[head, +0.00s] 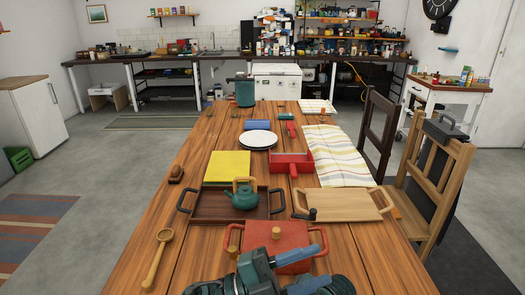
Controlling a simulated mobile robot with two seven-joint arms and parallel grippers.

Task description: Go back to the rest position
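My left gripper (307,270) is low in the head view, at the near end of the wooden table. Its two blue-grey fingers point to the right and stand apart, with nothing seen between them. Dark round parts of my arms show at the bottom edge. My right gripper cannot be made out.
Beyond the pot are a dark tray (215,207) with a teal teapot (243,198) and a wooden board (345,206). A wooden spoon (157,258) lies at the left. Wooden chairs (440,185) stand at the right. The floor at left is mostly clear.

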